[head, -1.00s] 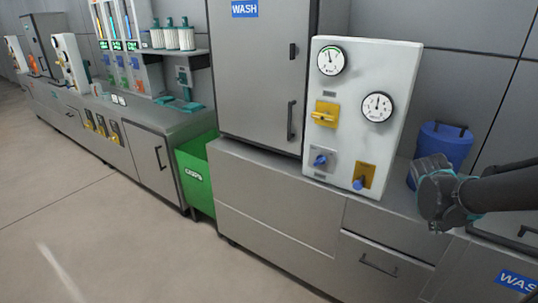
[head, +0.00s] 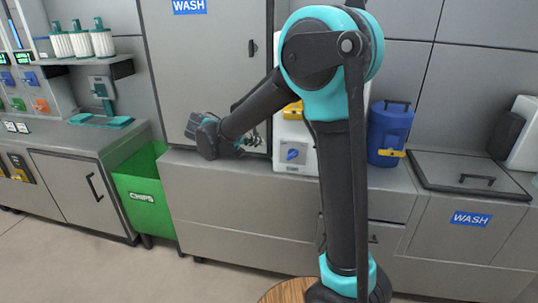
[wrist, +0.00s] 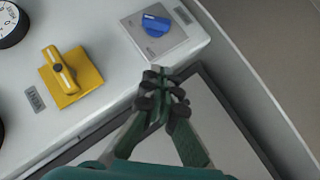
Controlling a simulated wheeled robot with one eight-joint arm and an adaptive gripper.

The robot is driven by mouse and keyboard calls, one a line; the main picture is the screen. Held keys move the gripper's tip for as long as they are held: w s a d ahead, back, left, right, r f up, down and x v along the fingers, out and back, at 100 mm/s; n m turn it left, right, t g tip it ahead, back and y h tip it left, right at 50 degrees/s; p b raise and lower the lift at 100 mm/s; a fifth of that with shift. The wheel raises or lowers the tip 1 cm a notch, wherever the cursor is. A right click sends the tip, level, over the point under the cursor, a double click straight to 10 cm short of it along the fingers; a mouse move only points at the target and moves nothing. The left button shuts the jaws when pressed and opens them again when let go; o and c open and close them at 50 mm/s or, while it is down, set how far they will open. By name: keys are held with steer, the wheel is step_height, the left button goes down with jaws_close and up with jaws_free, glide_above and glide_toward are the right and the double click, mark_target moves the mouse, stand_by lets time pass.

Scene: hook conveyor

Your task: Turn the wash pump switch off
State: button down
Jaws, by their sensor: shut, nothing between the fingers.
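A white control panel (head: 309,133) stands on the counter, mostly hidden behind my arm in the head view. It carries a blue rotary switch (head: 292,154) on a grey plate and a yellow handle (head: 293,110). In the wrist view the blue switch (wrist: 157,23) is just beyond my fingertips, and the yellow handle (wrist: 65,75) on its yellow plate is to the left. I cannot read which label names the wash pump. My gripper (wrist: 163,80) is shut and empty at the panel's edge, apart from the blue switch. In the head view my gripper (head: 252,140) is left of the panel.
A tall grey WASH cabinet (head: 207,60) stands behind my gripper. A gauge (wrist: 10,25) shows at the wrist view's left edge. A blue container (head: 389,133) stands right of the panel, beside a lidded WASH unit (head: 470,175). A green CHIPS bin (head: 145,195) stands left.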

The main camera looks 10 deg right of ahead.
mark_target(289, 155)
steer(key=x, duration=1)
steer(key=shift+d, duration=0.15)
steer(key=shift+s+d+f, duration=0.3)
steer(key=shift+d+f, duration=0.5)
steer(key=shift+f, duration=0.05)
steer(key=shift+s+d+f, duration=0.15)
steer(key=shift+d+f, duration=0.35)
steer(key=shift+f, duration=0.05)
